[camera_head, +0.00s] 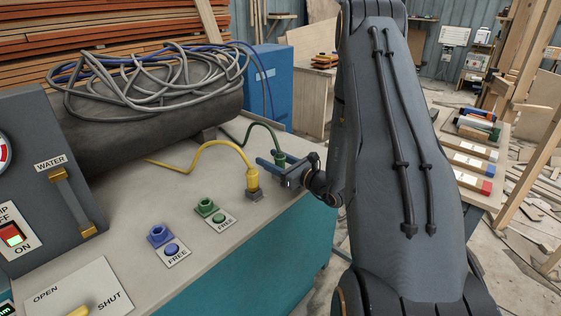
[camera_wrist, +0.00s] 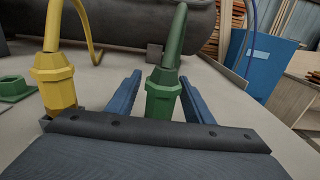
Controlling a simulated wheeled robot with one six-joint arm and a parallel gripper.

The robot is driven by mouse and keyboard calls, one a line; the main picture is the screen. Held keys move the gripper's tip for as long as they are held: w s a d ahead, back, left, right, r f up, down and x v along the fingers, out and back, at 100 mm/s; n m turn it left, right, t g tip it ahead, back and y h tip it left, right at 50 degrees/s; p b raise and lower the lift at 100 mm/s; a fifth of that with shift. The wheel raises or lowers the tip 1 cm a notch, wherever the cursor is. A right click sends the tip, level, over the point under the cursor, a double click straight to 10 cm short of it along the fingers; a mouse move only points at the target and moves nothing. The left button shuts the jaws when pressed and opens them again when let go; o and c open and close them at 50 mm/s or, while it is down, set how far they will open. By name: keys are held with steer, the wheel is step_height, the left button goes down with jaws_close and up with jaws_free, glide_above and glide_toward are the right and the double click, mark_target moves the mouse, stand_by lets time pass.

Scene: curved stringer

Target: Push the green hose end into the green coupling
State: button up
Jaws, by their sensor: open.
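The green hose end (camera_head: 279,160) stands upright at the far right of the bench top, with its dark green hose running back from its top. In the wrist view the green hose end (camera_wrist: 163,96) is between the two blue fingers of my gripper (camera_wrist: 160,76), with a visible gap on each side. My gripper (camera_head: 271,161) is open and reaches in low from the right. The foot of the hose end is hidden by my gripper. The green coupling (camera_head: 206,207) is on the bench to the left, beside a "FREE" plate; it also shows at the wrist view's left edge (camera_wrist: 14,87).
A yellow hose end (camera_head: 253,181) stands in a grey holder close to the left of my gripper. A blue coupling (camera_head: 158,235) is nearer the front. A dark cylinder (camera_head: 150,125) with coiled hoses lies behind. The control panel (camera_head: 45,190) stands at left.

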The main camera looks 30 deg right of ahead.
jaws_close()
steer(key=shift+r, duration=0.15)
